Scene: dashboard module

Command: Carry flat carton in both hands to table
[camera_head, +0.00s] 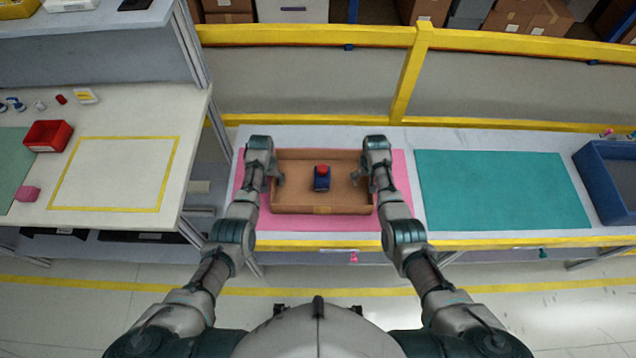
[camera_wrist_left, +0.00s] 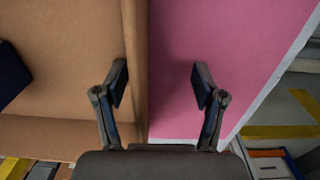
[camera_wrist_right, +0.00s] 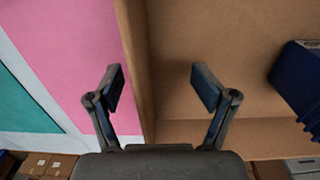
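The flat brown carton (camera_head: 322,202) rests on a pink mat (camera_head: 330,222) on the long table, with a blue module with a red top (camera_head: 321,180) inside it. My left gripper (camera_head: 271,178) is at the carton's left wall and my right gripper (camera_head: 373,180) at its right wall. In the left wrist view, the open fingers (camera_wrist_left: 160,85) have the carton wall (camera_wrist_left: 136,70) between them, nearer one finger. In the right wrist view, the open fingers (camera_wrist_right: 159,86) also straddle the wall (camera_wrist_right: 137,70), with gaps on both sides.
A teal mat (camera_head: 500,190) lies clear to the right, with a blue bin (camera_head: 608,180) beyond it. At left, a white bench (camera_head: 100,130) has an empty yellow-outlined area (camera_head: 115,175) and a red bin (camera_head: 47,136). A yellow railing (camera_head: 410,75) runs behind the table.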

